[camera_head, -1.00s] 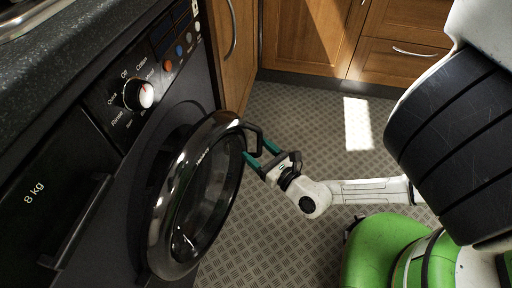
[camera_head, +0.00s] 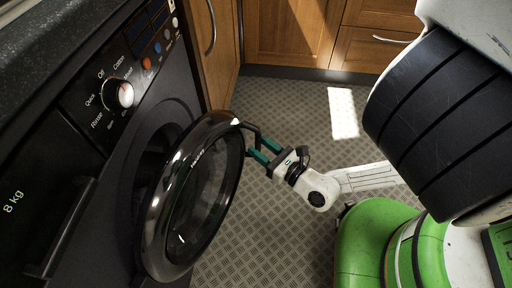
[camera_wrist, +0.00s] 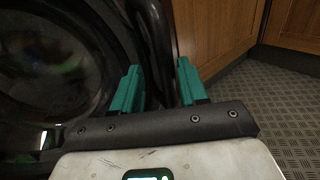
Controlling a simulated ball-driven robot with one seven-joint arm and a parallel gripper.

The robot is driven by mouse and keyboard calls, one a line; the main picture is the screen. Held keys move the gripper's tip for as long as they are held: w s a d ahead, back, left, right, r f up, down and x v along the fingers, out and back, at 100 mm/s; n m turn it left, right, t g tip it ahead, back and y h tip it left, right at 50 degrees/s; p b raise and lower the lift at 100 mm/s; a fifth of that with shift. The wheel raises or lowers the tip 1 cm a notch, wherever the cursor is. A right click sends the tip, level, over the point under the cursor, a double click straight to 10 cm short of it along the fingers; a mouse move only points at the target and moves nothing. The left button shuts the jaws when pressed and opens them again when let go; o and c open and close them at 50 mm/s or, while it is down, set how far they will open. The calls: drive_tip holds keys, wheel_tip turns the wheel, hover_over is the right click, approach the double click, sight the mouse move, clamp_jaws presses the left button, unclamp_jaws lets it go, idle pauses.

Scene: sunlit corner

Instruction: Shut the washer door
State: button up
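The black washer (camera_head: 70,190) stands at the left of the head view. Its round door (camera_head: 152,235), with a shiny dark rim and a glass middle, stands ajar, swung out to the right.
Wooden cupboards (camera_head: 290,35) run along the back, and one cupboard front (camera_head: 213,60) is beside the washer. A dark worktop (camera_head: 45,60) lies over the washer. The patterned grey floor (camera_head: 290,110) is clear between door and cupboards, with a bright sunlit patch.

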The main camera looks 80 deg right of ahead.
drive_tip(key=s, duration=0.7)
drive_tip(key=shift+s+d, duration=0.3)
drive_tip(key=shift+d, duration=0.15)
drive_tip(key=shift+p, duration=0.3)
drive_tip(key=shift+c, duration=0.2)
